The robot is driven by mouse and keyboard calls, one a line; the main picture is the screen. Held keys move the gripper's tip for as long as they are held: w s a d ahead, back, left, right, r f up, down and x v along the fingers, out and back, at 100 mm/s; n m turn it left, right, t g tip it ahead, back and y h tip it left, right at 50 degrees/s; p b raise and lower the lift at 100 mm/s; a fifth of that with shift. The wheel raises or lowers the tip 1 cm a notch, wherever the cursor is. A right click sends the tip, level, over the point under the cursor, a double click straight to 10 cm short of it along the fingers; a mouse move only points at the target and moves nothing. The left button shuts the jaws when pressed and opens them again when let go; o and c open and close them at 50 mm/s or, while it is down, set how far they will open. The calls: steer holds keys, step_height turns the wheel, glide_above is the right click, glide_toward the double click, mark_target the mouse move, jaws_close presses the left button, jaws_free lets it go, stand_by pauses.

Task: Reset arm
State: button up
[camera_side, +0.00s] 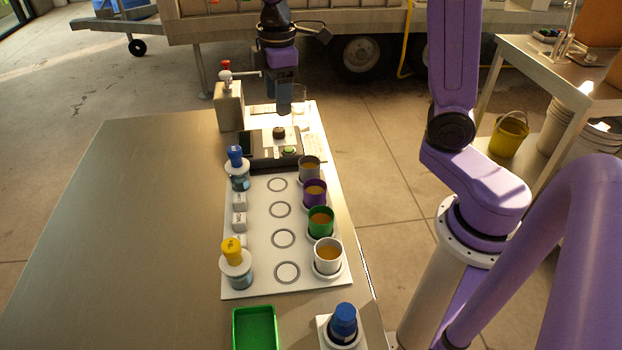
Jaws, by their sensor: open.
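My gripper (285,104) hangs from my purple arm at the top centre, pointing down. It is above the far end of the white board, over or near the dark device (262,150) with a black knob and a green button. I see nothing held in it, and the fingertips are small and dark here. A gap in height between the gripper and the device is hard to judge from this view.
The white board (258,284) holds several cups, including a green cup (320,222), and blue- and yellow-topped bottles. A green tray (255,328) and a blue-capped bottle (343,322) stand nearer. The metal table (150,210) is bare on the left. A red-topped lever press (229,104) stands left of my gripper.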

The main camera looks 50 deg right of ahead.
steer(key=s+f, duration=0.2)
steer(key=s, duration=1.1)
steer(key=s+f, duration=0.2)
steer(key=s, duration=1.1)
steer(key=shift+s+a+f+n, duration=0.3)
steer(key=shift+a+n, duration=0.1)
steer(key=shift+a, duration=0.05)
